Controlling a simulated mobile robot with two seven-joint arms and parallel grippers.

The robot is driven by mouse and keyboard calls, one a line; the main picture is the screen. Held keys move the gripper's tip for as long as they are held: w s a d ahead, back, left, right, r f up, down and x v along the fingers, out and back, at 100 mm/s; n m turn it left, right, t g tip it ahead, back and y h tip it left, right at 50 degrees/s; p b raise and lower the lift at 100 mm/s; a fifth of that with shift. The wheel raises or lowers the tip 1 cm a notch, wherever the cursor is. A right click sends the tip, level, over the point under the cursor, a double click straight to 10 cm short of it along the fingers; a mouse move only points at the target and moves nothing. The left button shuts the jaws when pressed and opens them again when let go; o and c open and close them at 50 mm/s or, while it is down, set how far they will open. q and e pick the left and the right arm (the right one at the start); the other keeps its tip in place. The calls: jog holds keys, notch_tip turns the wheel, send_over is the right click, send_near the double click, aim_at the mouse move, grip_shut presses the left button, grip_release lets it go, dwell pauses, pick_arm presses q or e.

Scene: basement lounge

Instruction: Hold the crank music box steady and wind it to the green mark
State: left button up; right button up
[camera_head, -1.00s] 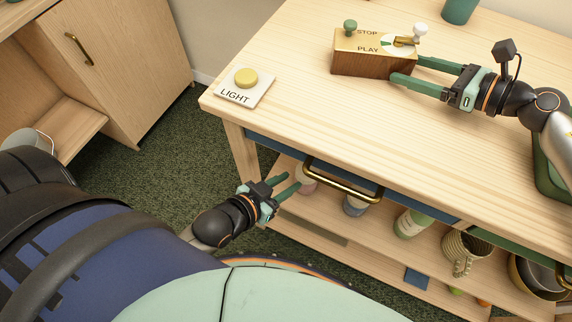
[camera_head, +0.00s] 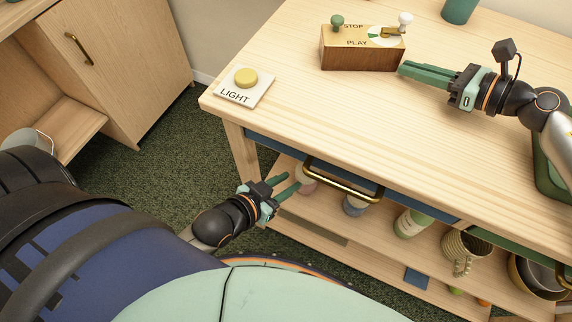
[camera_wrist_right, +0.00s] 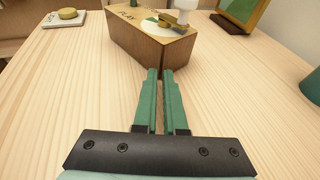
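The music box (camera_head: 358,60) stands upright on the table, with wooden sides and a brass top marked STOP and PLAY. A green knob (camera_head: 337,20) is at its left; a white crank knob (camera_head: 405,19) is at its right, by a white dial with a green mark (camera_head: 376,38). It also shows in the right wrist view (camera_wrist_right: 150,45). My right gripper (camera_head: 402,70) is shut and empty, its tips close to the box's near right corner; contact is unclear. My left gripper (camera_head: 286,186) is open and empty beside the table's front, below the top.
A LIGHT button plate (camera_head: 245,88) lies at the table's left corner. A green cup (camera_head: 459,10) stands behind the box. A brass drawer handle (camera_head: 340,183) and a lower shelf with several containers are near my left gripper. The table's middle is clear.

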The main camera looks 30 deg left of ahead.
jog(key=o, duration=1.4)
